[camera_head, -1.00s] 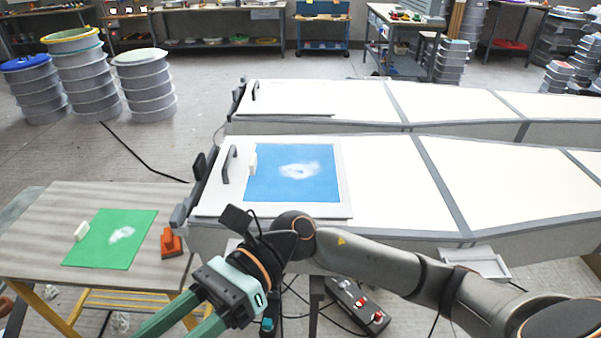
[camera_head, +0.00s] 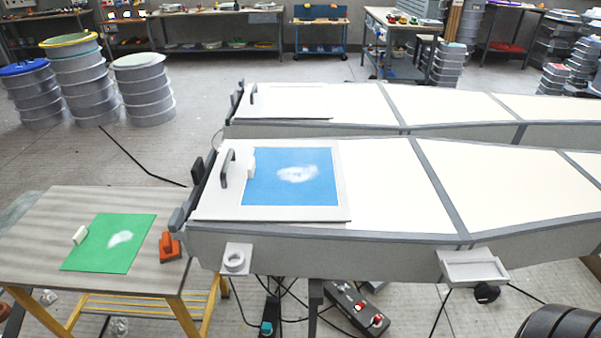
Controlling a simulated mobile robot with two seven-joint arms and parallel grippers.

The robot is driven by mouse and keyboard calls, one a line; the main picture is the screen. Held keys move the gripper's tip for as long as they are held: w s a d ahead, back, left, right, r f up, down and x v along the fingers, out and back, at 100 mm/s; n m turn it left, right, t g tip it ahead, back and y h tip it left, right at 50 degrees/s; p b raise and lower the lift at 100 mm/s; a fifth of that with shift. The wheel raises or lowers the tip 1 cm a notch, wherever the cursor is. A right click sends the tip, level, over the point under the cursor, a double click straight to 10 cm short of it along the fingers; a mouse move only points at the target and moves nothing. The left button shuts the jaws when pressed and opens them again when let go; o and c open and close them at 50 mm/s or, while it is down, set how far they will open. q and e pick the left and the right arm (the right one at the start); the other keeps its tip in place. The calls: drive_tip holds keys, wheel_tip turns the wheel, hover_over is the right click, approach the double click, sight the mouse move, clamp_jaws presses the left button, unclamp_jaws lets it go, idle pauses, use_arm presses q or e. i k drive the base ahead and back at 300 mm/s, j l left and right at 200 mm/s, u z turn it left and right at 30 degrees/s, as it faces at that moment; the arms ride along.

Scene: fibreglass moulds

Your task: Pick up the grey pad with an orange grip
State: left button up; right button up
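The grey pad with an orange grip (camera_head: 170,246) sits at the right edge of the small side table, just right of the green sheet. Its orange grip faces up and hides most of the pad. Neither of my grippers is in the head view.
The side table (camera_head: 60,215) also carries a green sheet (camera_head: 100,255) with a white smear and a pale block (camera_head: 80,235). A long white mould (camera_head: 390,195) stands right of it, with a blue sheet (camera_head: 315,185), a dark handle (camera_head: 226,168) and a ring holder (camera_head: 235,259) on its side. Cables lie below.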

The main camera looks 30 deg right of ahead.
sight(170, 250)
drive_tip(key=i+j+z, duration=0.2)
drive_tip(key=z, duration=0.2)
drive_tip(key=i+j+z, duration=0.2)
drive_tip(key=z, duration=0.25)
drive_tip(key=i+j+z, duration=0.2)
drive_tip(key=i, duration=0.35)
